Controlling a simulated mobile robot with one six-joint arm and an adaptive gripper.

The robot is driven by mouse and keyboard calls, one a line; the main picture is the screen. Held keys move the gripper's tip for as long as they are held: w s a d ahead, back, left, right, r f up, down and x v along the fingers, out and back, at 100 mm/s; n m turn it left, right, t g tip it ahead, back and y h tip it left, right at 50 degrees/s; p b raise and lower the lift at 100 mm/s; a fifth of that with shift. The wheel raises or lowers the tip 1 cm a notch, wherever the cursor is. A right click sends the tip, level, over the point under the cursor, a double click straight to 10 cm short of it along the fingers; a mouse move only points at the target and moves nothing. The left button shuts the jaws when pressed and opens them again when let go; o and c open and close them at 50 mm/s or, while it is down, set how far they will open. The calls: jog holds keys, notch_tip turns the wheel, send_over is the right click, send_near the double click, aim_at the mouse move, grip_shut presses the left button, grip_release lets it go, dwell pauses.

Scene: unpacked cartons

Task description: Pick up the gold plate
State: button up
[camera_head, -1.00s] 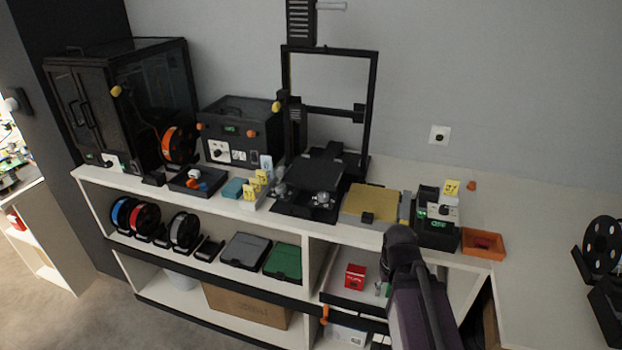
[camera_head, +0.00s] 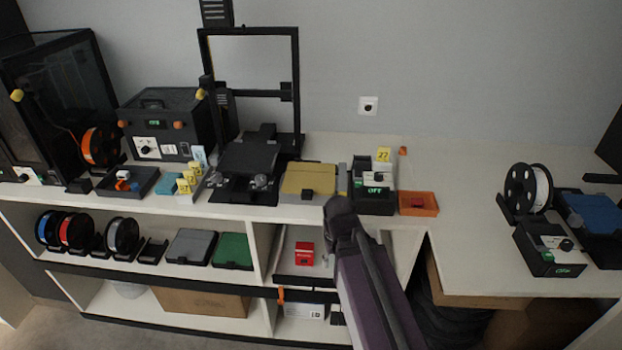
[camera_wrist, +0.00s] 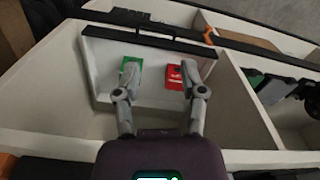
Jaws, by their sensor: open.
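The gold plate (camera_head: 309,179) lies flat on the white worktop in the head view, right of the black 3D printer. A small black block (camera_head: 307,195) sits at its front edge. My gripper (camera_wrist: 157,84) is open and empty in the wrist view, its two grey fingers spread apart. It faces the shelf below the worktop, where a green item and a red box show between and beyond the fingers. The gold plate is not visible in the wrist view. In the head view my arm reaches up in front of the counter, and its fingertips cannot be made out.
A black device with a green display (camera_head: 374,192) stands right of the plate, with an orange tray (camera_head: 417,203) beside it. The black printer (camera_head: 249,165) stands left. A red box (camera_head: 304,253) is on the shelf below. The worktop at right (camera_head: 455,220) has free room.

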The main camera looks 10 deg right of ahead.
jog(key=o, duration=0.3)
jog(key=shift+o, duration=0.2)
jog(key=w+a+r+n+p, duration=0.2)
jog(key=w+r+n+p, duration=0.5)
jog(key=r+p, duration=0.5)
jog(key=w+a+r+n+p, duration=0.3)
jog(key=w+r+n+p, duration=0.5)
jog(key=r+p, duration=0.5)
jog(key=shift+w, duration=1.2)
jog(key=shift+f, duration=0.2)
jog(key=b, duration=0.9)
send_over(307, 191)
notch_tip(307, 191, down, 8)
jog(key=shift+s+a+f, duration=0.1)
jog(key=shift+f, duration=0.1)
jog(key=shift+f+b, duration=2.45)
jog(key=shift+f, duration=0.15)
